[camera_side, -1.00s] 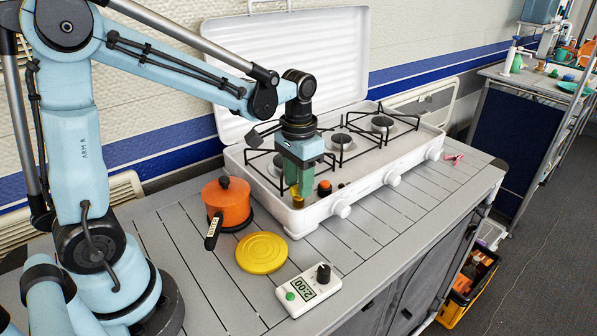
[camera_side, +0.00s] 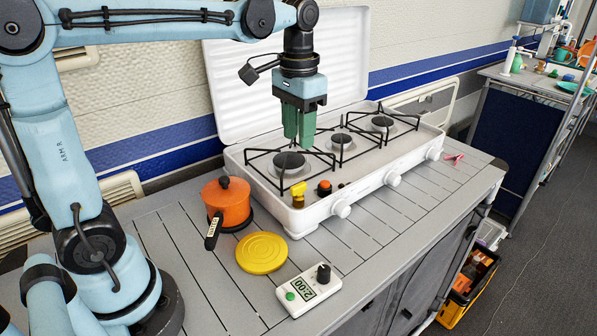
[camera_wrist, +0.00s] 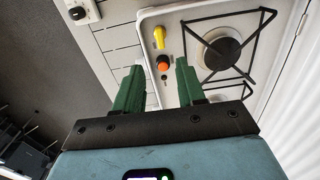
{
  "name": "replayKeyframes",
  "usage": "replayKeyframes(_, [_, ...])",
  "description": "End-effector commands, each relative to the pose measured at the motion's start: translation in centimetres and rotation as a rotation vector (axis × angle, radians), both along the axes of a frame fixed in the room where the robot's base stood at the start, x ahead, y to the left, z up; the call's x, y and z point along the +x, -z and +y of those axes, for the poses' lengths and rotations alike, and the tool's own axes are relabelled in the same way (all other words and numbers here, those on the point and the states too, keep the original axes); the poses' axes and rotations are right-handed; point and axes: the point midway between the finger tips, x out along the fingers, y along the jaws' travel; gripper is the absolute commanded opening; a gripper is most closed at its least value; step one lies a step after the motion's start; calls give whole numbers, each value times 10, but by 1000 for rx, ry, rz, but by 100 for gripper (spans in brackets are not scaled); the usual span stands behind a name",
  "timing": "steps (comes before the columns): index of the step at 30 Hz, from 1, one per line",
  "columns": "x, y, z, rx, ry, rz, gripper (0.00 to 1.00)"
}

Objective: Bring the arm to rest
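My gripper (camera_side: 298,143) hangs pointing down above the near left part of the white camping stove (camera_side: 345,205). In the wrist view its two green fingers (camera_wrist: 158,65) stand apart with nothing between them, so it is open and empty. The yellow knob (camera_side: 298,190) on the stove's left end is below the fingers and clear of them; it also shows in the wrist view (camera_wrist: 159,36). The orange button (camera_side: 324,187) is beside it and shows in the wrist view (camera_wrist: 163,62). My arm reaches in from the left, raised above the table.
An orange lidded pot (camera_side: 236,206) stands left of the stove on the grey slatted table (camera_side: 170,250). A yellow disc (camera_side: 262,253) and a white timer (camera_side: 308,289) reading 2:00 lie in front. The stove's open lid (camera_side: 230,80) stands behind my gripper.

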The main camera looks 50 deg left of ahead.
Motion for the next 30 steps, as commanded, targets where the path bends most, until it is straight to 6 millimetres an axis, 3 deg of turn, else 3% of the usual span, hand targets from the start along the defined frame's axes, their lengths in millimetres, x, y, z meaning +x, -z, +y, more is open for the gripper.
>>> replayKeyframes(17, [-3,-7,-1,1,0,-17,39])
replayKeyframes(23, [-22,3,-8,8,-1,-150,39])
replayKeyframes(30, [-52,29,-18,8,-7,-383,39])
